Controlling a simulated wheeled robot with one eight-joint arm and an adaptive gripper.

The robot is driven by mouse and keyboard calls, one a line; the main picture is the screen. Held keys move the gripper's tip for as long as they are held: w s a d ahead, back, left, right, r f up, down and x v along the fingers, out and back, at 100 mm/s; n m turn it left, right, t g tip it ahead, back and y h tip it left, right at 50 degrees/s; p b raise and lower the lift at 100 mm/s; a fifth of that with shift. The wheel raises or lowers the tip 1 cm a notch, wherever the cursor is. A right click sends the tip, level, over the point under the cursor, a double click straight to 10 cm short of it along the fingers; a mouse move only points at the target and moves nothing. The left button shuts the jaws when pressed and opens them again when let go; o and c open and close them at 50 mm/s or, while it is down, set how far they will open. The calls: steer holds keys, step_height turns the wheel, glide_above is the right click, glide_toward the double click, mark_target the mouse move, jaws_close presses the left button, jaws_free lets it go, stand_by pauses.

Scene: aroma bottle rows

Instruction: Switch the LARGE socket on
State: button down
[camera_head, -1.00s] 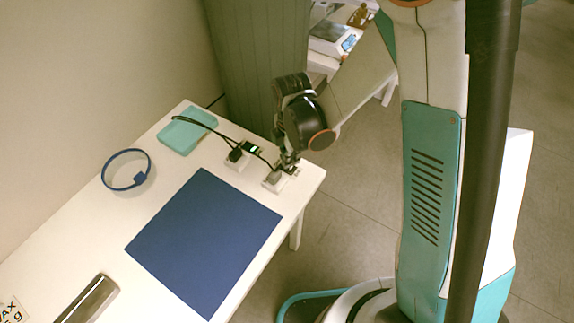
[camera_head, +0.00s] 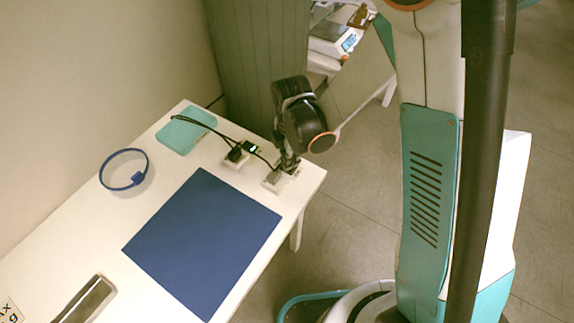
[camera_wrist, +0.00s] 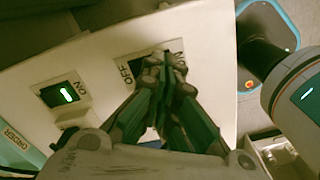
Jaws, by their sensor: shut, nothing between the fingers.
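My gripper (camera_head: 287,166) is shut and empty, pointing down at a white socket (camera_head: 270,182) near the table's right corner. In the wrist view its fingertips (camera_wrist: 165,52) are over a dark rocker switch (camera_wrist: 136,66), between the words OFF and ON. They hide most of this switch, so I cannot tell its position or whether the tips touch it. A second socket (camera_head: 235,162) stands just left of it, with a black plug and a lit green lamp. In the wrist view a lit switch (camera_wrist: 64,95) marked ON shows to the left. I cannot read which socket is marked LARGE.
Black cables (camera_head: 205,127) run from the sockets toward the back of the white table (camera_head: 166,195). A teal tray (camera_head: 186,130), a blue ring (camera_head: 104,172), a blue mat (camera_head: 203,243) and a dark metallic object (camera_head: 88,299) also lie there.

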steer(key=shift+f+b, duration=0.3)
steer(key=shift+f, duration=0.1)
steer(key=shift+r, duration=0.1)
steer(key=shift+r+p, duration=2.3)
steer(key=shift+r, duration=1.15)
steer(key=s+d+r+m+t, duration=0.2)
steer(key=d+r+m, duration=0.2)
steer(key=r+m, duration=0.3)
steer(key=s+d+r+m+t, duration=0.2)
steer(key=d+r+m, duration=0.15)
steer(key=r, duration=0.45)
steer(key=s+d+r+m+t, duration=0.3)
steer(key=s+d+r+m, duration=0.3)
steer(key=s+m, duration=0.3)
steer(key=r+m, duration=0.1)
steer(key=m, duration=0.2)
steer(key=shift+d+r, duration=0.2)
steer(key=shift+d, duration=0.2)
